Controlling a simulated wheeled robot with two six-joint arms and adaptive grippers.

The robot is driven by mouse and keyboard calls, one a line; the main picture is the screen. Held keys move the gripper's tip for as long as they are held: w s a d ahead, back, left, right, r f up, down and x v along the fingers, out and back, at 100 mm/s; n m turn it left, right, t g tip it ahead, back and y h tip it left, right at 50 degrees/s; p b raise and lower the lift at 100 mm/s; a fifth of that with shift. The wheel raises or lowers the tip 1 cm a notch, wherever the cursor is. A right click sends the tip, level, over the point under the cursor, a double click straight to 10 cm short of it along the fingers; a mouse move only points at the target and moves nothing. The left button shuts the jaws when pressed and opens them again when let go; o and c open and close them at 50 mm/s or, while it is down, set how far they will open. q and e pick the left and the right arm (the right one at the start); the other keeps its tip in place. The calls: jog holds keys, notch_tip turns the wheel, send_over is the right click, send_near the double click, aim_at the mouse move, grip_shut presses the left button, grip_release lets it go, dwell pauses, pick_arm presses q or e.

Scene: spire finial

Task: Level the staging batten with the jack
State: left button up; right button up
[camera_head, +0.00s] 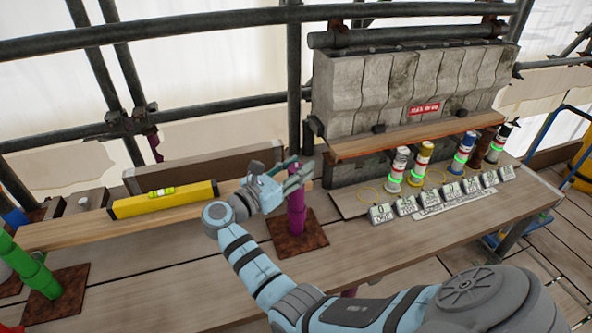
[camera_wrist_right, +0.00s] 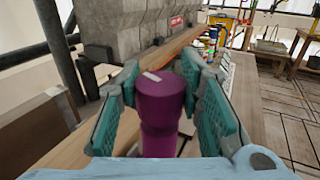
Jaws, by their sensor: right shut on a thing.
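The staging batten (camera_head: 80,229) is a long pale plank running from the left towards the purple jack. A yellow spirit level (camera_head: 190,196) lies on it; its vial is too small to read. The purple jack (camera_head: 297,217) stands upright on a rusty base plate (camera_head: 312,238). My right gripper (camera_head: 290,177) is at the jack's top, shut on it. My left gripper is not in view.
A green jack (camera_head: 38,270) stands at the left. Stone blocks (camera_head: 400,85) rest on a shelf at the back. Several coloured canisters (camera_head: 421,163) and number tags (camera_head: 405,205) stand at the right. Scaffold tubes (camera_head: 200,30) cross behind. The bench front (camera_head: 180,290) is clear.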

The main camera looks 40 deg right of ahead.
aim_at(297, 167)
jog(key=o, duration=1.2)
notch_tip(297, 167, up, 10)
jog(key=shift+r, duration=0.1)
